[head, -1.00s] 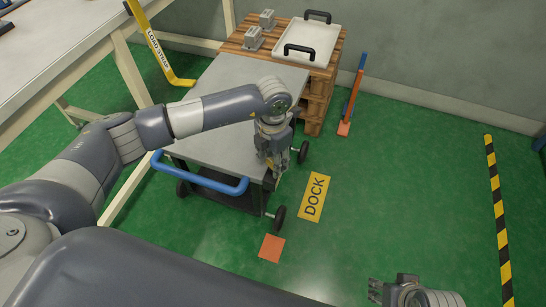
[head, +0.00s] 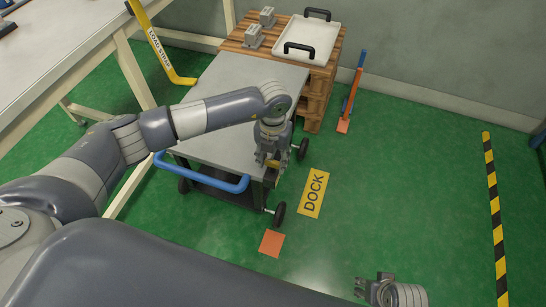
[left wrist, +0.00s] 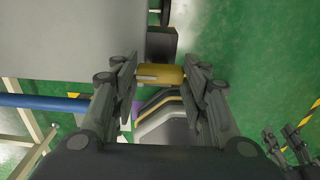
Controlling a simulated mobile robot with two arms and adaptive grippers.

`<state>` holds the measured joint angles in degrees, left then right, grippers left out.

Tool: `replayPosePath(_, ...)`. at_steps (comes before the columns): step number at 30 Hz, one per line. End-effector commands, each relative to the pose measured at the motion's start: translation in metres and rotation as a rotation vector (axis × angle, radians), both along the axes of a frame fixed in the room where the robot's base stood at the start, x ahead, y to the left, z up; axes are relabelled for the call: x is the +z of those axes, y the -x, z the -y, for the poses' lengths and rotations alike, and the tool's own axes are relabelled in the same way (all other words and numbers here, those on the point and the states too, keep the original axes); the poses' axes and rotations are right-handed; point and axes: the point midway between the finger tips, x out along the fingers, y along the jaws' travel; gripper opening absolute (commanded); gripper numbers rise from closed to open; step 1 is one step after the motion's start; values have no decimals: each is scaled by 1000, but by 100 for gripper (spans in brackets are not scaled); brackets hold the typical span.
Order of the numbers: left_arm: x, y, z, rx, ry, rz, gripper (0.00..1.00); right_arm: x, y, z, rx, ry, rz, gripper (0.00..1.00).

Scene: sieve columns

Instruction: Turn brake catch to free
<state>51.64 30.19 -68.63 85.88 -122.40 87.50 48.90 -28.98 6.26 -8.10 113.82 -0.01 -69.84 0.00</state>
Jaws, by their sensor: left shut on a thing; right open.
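The yellow brake catch (left wrist: 162,75), a short round bar, sits at the side of the cart in the left wrist view. My left gripper (head: 270,164) is at the cart's right front corner. In the left wrist view its fingers (left wrist: 162,78) are shut on the catch, one on each side. In the head view the gripper mostly hides the catch. The cart (head: 246,78) has a grey top, a blue handle (head: 205,178) and black wheels (head: 279,214). My right gripper (head: 362,288) is open and empty above the floor at the bottom right.
A yellow DOCK plate (head: 313,193) and an orange square (head: 271,243) lie on the green floor beside the cart. A pallet stack (head: 318,93) with a white tray (head: 309,38) stands behind it. A workbench (head: 60,50) is at left.

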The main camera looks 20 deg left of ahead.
Motion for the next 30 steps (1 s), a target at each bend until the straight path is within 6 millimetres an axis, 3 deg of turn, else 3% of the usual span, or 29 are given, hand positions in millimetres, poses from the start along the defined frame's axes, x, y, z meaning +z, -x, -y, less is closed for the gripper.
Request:
replayPosePath(10,-1,1,0,5,0,-3,18,-1,0,0,0,0,0,42)
replayPosePath(11,-1,1,0,5,0,-3,48,-1,0,0,0,0,0,42)
replayPosePath(13,-1,1,0,4,0,-3,62,-1,0,0,0,0,0,42)
replayPosePath(24,2,0,0,3,1,0,62,1,0,0,0,0,0,42)
replayPosePath(30,30,-1,0,1,1,3,62,0,0,0,0,0,0,42)
